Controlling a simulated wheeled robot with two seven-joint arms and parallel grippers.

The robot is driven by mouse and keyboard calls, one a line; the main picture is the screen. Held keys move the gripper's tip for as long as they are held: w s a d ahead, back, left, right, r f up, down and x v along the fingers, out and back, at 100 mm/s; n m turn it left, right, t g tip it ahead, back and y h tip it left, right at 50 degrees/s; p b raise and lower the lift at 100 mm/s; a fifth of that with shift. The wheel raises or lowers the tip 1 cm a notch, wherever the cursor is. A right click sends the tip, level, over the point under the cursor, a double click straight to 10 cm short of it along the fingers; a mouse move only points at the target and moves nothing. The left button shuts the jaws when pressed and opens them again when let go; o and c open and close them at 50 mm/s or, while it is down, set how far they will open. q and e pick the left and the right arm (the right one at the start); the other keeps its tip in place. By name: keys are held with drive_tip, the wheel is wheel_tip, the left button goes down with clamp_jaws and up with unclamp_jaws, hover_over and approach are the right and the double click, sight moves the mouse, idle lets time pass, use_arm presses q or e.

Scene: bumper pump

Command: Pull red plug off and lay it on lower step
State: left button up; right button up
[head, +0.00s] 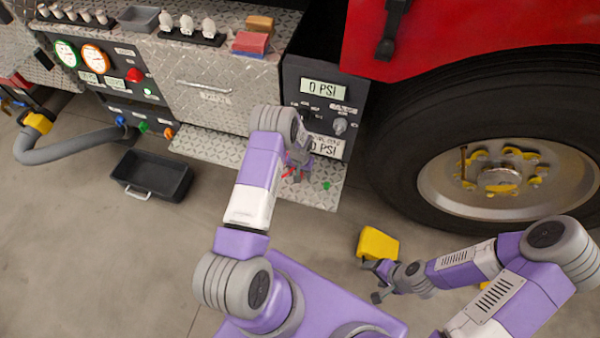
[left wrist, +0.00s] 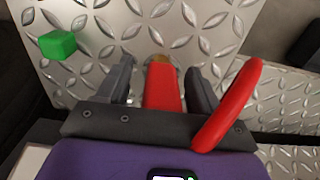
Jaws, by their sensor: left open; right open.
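The red plug (left wrist: 162,88) shows in the left wrist view between the two fingers of my left gripper (left wrist: 160,75). The fingers stand apart on either side of it, with a narrow gap visible. My right gripper (head: 377,281) is open and empty, low over the floor.
A green block (left wrist: 57,44) lies on the plate, also visible in the head view (head: 326,186). A yellow wheel chock (head: 378,243) is near my right gripper. A black bin (head: 152,176) stands on the floor at left. The big tyre (head: 405,140) bounds the right.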

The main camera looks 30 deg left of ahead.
use_arm(q)
wheel_tip(320, 180, up, 8)
drive_tip(key=p, duration=0.3)
drive_tip(key=shift+f, duration=0.2)
use_arm(e)
wheel_tip(320, 180, up, 3)
drive_tip(key=shift+f, duration=0.1)
